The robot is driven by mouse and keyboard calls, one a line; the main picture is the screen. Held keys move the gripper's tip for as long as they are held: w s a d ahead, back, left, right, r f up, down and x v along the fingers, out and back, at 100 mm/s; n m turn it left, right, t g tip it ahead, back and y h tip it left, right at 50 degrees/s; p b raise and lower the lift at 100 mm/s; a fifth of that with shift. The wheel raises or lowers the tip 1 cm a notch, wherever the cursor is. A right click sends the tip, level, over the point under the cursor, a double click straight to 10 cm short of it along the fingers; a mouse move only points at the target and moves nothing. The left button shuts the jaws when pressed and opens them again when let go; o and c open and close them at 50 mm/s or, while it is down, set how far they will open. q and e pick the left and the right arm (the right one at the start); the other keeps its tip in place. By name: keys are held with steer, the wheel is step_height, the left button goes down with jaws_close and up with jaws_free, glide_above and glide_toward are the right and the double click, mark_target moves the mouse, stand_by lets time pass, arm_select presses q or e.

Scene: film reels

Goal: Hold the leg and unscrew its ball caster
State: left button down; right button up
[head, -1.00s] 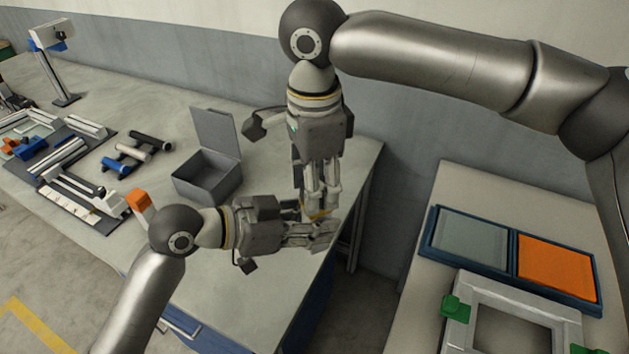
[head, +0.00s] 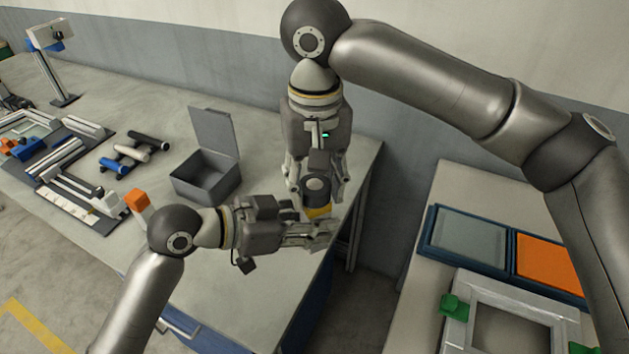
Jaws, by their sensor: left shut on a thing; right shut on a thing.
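My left gripper (head: 318,236) comes in from the left and is shut on the leg (head: 318,212), of which a yellow-orange part shows just above its fingers. The rest of the leg is hidden by the fingers. The ball caster (head: 315,185), a dark cup with a grey rounded top, sits right above the yellow part. My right gripper (head: 318,194) reaches down from above and is shut on the caster, with fingers on both sides of it. Whether any thread gap shows between caster and leg, I cannot tell.
An open grey box (head: 206,176) with its lid raised stands on the workbench, left of the grippers. Several rollers and rail parts lie further left. A blue-framed tray (head: 432,241) and a grey frame (head: 462,312) with green clamps lie on the right table, across a gap.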

steer(key=n, duration=0.4)
steer(key=shift+w+a+r+n, duration=0.1)
steer(key=shift+w+n, duration=0.05)
steer(key=shift+n, duration=0.25)
steer(key=n, duration=0.4)
steer(key=shift+n, duration=0.3)
steer(key=n, duration=0.4)
steer(key=shift+n, duration=0.3)
steer(key=n, duration=0.4)
steer(key=shift+w, duration=0.1)
steer(key=n, duration=0.9)
steer(key=shift+w+r+n, duration=0.1)
steer(key=shift+n, duration=0.2)
steer(key=n, duration=0.4)
steer(key=shift+n, duration=0.3)
steer(key=n, duration=0.4)
steer(key=shift+n, duration=0.3)
